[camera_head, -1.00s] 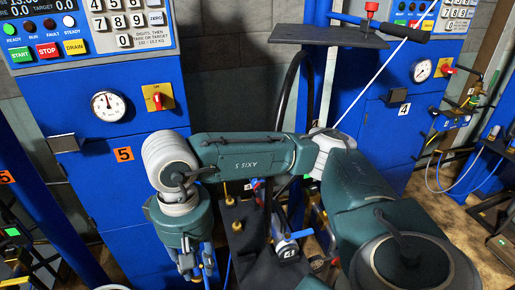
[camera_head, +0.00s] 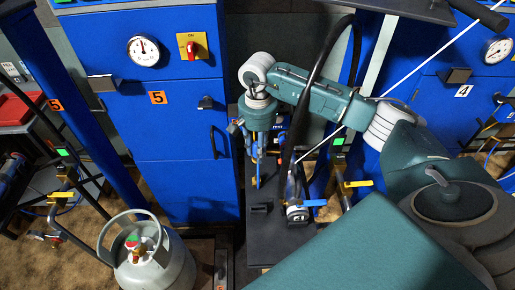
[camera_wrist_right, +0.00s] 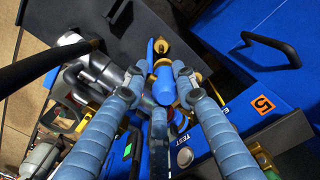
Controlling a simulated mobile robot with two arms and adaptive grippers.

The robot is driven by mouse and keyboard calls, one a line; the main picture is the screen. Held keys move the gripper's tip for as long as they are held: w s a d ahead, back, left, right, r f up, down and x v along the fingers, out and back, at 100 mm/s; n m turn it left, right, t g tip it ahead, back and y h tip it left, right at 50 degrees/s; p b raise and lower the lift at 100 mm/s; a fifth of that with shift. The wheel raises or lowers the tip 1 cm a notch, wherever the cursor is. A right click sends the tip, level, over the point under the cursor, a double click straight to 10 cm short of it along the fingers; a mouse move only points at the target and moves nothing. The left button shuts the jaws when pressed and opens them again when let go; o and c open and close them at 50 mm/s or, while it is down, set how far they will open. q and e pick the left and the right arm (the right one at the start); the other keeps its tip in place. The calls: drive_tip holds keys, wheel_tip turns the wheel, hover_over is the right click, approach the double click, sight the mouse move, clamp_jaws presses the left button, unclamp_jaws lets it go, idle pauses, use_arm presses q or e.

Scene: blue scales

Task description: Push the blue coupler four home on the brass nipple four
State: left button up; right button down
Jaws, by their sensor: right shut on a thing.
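My right gripper (camera_head: 257,182) points down over a dark stand in the head view. In the head view the coupler is too small and hidden to make out. My left gripper is not in view.
The dark stand (camera_head: 262,240) carries a fitting marked 4 (camera_head: 297,213) with a blue lever (camera_head: 313,203). A yellow lever (camera_head: 359,183) stands to its right. A black hose (camera_head: 303,110) hangs beside my arm. Blue cabinet 5 (camera_head: 180,150) and a grey gas cylinder (camera_head: 150,262) are at left.

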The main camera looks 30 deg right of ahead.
drive_tip(key=shift+s+a+r+m, duration=0.1)
drive_tip(key=shift+a+m, duration=0.05)
drive_tip(key=shift+m, duration=0.55)
drive_tip(key=m, duration=0.2)
drive_tip(key=shift+s+a+m, duration=0.1)
drive_tip(key=shift+a+m, duration=0.2)
wheel_tip(320, 180, down, 6)
drive_tip(key=b, duration=0.4)
drive_tip(key=shift+r+b, duration=0.1)
drive_tip(key=shift+b, duration=0.2)
drive_tip(key=shift+b, duration=0.55)
idle(0.5)
drive_tip(key=shift+f+b, duration=1.7)
drive_tip(key=shift+f, duration=0.3)
drive_tip(key=shift+d+f, duration=0.1)
drive_tip(key=shift+f, duration=0.05)
drive_tip(key=c, duration=1.3)
unclamp_jaws()
